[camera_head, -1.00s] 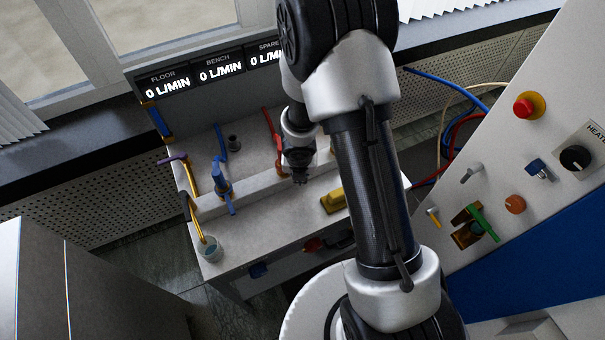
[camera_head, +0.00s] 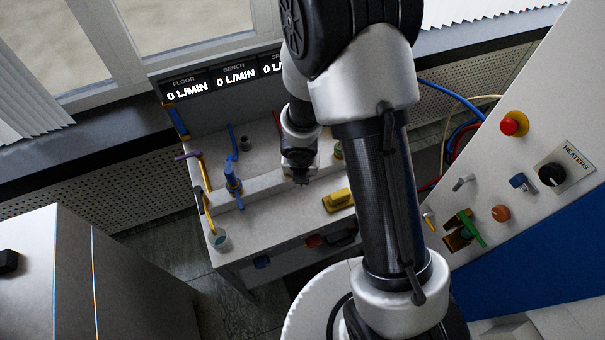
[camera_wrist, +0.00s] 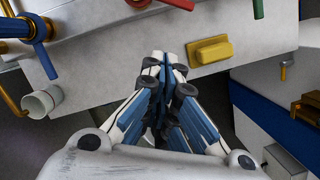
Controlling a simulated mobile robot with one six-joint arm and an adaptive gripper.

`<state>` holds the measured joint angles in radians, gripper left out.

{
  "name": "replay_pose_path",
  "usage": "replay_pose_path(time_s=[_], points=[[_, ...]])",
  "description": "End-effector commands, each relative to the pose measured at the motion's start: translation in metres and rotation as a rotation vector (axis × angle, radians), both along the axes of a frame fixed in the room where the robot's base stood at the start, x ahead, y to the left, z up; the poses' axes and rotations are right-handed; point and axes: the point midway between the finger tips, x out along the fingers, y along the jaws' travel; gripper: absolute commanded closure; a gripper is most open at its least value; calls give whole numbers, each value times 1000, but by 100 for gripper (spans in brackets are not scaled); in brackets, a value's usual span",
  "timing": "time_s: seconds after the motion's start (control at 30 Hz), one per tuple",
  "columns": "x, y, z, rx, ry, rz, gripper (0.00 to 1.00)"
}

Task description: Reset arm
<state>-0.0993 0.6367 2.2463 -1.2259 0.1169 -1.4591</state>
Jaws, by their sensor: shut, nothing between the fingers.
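My gripper (camera_wrist: 165,58) is shut and empty, its fingertips together in the middle of the wrist view. In the head view my gripper (camera_head: 301,180) hangs over the grey bench (camera_head: 265,222), in front of its raised back step. It appears apart from the fittings there. My arm crosses the head view from the top to the bottom right and hides part of the bench and the third display.
The bench carries a blue valve (camera_head: 232,180), a yellow block (camera_head: 338,200) and a cup (camera_head: 220,240) under a yellow pipe. A panel at right has a red button (camera_head: 514,124), a heater knob (camera_head: 552,174) and a green lever (camera_head: 470,226). A grey cabinet (camera_head: 50,260) stands at left.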

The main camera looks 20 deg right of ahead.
Motion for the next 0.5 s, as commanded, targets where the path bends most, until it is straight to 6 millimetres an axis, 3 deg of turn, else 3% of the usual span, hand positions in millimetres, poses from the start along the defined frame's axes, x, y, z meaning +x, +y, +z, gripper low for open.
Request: replay_pose_path(time_s=[0.4, 0.5], points=[[0, 0, 0, 0, -1, -2, 100], [3, -3, 8, 1, -20, -48, 100]])
